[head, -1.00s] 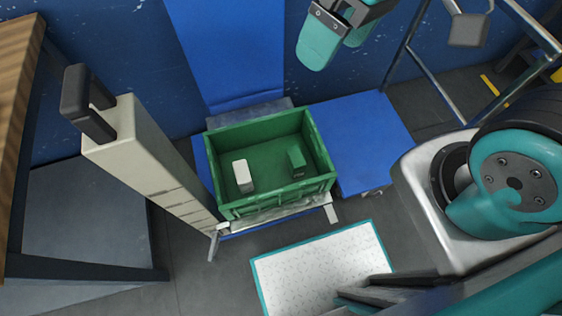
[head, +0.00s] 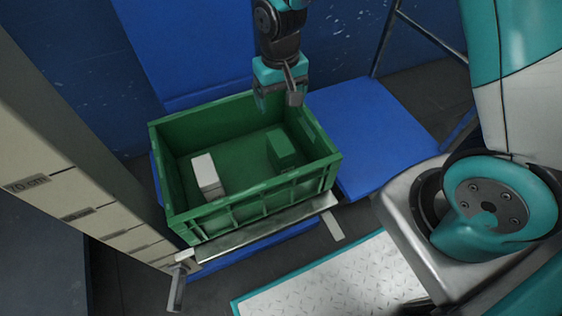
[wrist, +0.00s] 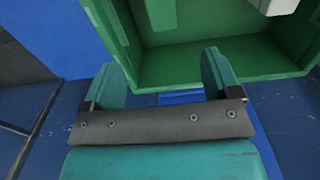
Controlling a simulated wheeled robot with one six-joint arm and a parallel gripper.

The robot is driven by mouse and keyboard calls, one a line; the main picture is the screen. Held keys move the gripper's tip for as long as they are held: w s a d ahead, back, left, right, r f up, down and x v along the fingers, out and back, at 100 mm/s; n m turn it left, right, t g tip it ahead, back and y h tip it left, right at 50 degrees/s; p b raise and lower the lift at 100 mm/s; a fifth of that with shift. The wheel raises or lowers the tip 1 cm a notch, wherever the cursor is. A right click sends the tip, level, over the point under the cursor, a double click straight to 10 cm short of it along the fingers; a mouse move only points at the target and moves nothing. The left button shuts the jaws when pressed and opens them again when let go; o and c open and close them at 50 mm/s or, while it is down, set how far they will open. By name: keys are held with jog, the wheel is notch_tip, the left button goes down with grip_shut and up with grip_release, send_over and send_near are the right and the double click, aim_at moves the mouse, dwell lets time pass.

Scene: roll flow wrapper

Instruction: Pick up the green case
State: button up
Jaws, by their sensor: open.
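The green case (head: 281,148) is a small box standing inside a green crate (head: 260,195), toward its right side. In the wrist view, the green case (wrist: 160,14) shows at the top edge and is partly cut off. My gripper (head: 278,98) is at the crate's back rim, apart from the case and above it in the picture. In the wrist view my gripper (wrist: 166,78) has its two teal fingers spread with nothing between them. The fingertips overlap the near crate wall in that view.
A white box (head: 207,175) stands in the crate, left of the case, and also shows in the wrist view (wrist: 278,5). Bare crate floor lies between them. A beige measuring column (head: 70,165) stands at left. A blue platform (head: 375,140) is at right.

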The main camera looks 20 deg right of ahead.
aim_at(281, 142)
notch_tip(281, 142, down, 12)
jog(key=b, duration=0.5)
jog(key=shift+r, duration=0.1)
jog(key=f+b, duration=0.2)
jog(key=f, duration=0.1)
jog(key=f+b, duration=0.1)
jog(key=f, duration=0.1)
jog(key=shift+s+a+f+b, duration=0.15)
jog(key=shift+s+b, duration=0.15)
jog(key=shift+s, duration=0.1)
jog(key=c, duration=1.1)
jog(key=shift+r, duration=0.25)
